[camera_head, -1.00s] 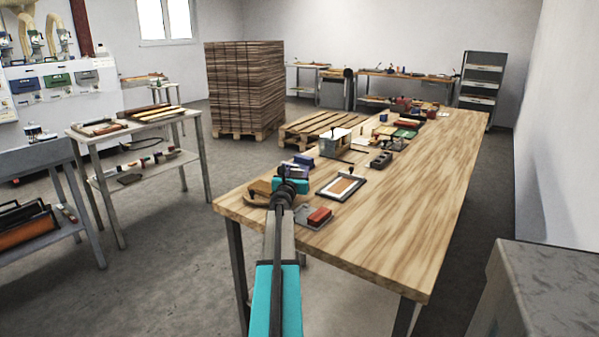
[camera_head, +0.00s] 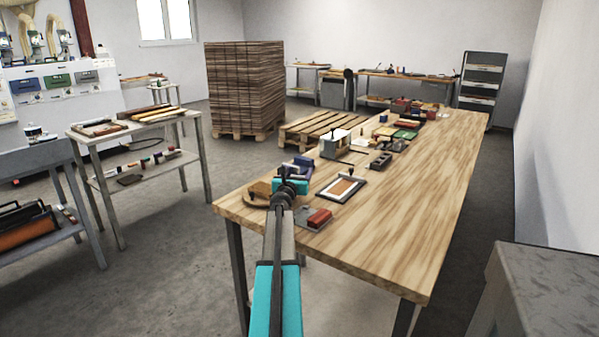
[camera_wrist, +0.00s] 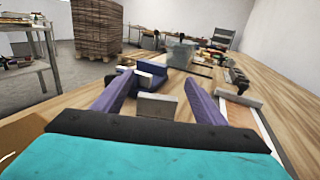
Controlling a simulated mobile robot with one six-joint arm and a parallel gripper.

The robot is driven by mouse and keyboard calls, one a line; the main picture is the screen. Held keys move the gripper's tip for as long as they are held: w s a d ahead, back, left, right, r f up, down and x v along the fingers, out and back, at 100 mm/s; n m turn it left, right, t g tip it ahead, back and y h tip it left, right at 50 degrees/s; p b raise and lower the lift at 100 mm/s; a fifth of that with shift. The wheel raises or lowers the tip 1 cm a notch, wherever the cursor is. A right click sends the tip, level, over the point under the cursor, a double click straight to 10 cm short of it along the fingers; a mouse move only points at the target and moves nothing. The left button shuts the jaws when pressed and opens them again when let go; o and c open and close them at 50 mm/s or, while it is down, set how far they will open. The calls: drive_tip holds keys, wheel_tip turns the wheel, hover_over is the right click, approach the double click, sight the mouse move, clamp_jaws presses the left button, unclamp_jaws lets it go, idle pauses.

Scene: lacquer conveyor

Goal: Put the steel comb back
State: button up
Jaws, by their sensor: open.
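My gripper (camera_wrist: 160,84) is open, with its two purple fingers spread low over the near end of the long wooden table. It also shows in the head view (camera_head: 291,171). A small flat grey metal-looking plate (camera_wrist: 157,106) stands upright between the fingers in the wrist view; it may be the steel comb, but I see no teeth. Neither finger visibly touches it. A dark blue block (camera_wrist: 151,74) is just beyond it and also shows in the head view (camera_head: 305,161). In the head view my gripper hides the grey plate.
The wooden table (camera_head: 400,232) has a clear right side. A dark-framed panel (camera_head: 343,187) and a red block (camera_head: 319,217) on a grey plate lie right of my gripper. A grey box-shaped device (camera_head: 335,144) stands beyond. A grey cabinet (camera_head: 545,290) is at the near right.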

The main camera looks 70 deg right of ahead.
drive_tip(key=shift+s+a+r, duration=0.1)
drive_tip(key=shift+s+a, duration=0.15)
drive_tip(key=shift+a, duration=1.75)
drive_tip(key=shift+s+a+r, duration=0.1)
drive_tip(key=shift+s+a, duration=0.2)
drive_tip(key=shift+a, duration=1.65)
drive_tip(key=shift+s+a+r, duration=0.1)
drive_tip(key=shift+s+a, duration=0.15)
drive_tip(key=shift+a, duration=1.75)
